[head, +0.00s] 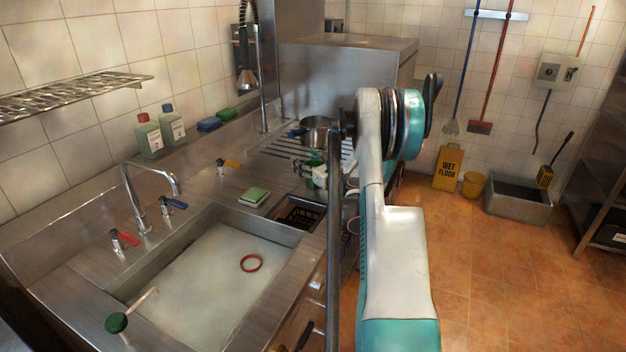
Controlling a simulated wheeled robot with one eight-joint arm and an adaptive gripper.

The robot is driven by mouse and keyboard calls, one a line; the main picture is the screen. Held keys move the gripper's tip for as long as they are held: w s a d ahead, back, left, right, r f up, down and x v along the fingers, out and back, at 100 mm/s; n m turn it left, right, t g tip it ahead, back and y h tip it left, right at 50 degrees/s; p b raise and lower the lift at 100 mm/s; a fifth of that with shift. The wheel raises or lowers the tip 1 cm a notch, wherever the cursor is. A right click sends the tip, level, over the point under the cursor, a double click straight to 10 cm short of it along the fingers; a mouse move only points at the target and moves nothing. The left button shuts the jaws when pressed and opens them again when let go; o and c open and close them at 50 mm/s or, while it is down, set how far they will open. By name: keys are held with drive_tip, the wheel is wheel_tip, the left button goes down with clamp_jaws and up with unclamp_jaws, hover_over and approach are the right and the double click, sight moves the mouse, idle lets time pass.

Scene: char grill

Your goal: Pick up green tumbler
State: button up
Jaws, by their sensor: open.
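A small green item, which looks like the green tumbler (314,158), shows on the steel counter beside the ribbed drainboard. It is small and partly hidden by my gripper. My gripper (312,174) is open, at the end of my arm, and overlaps the green item in the picture. I cannot tell whether the fingers are around it or only in front of it, or whether they touch.
A metal pot (319,131) stands on the drainboard just behind. A green-yellow sponge (254,197) lies on the counter to the left, near a dark basket (299,216). The water-filled sink (205,285) is in front. Bottles (149,137) stand along the wall.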

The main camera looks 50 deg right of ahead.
drive_tip(key=c, duration=1.1)
drive_tip(key=shift+c, duration=0.4)
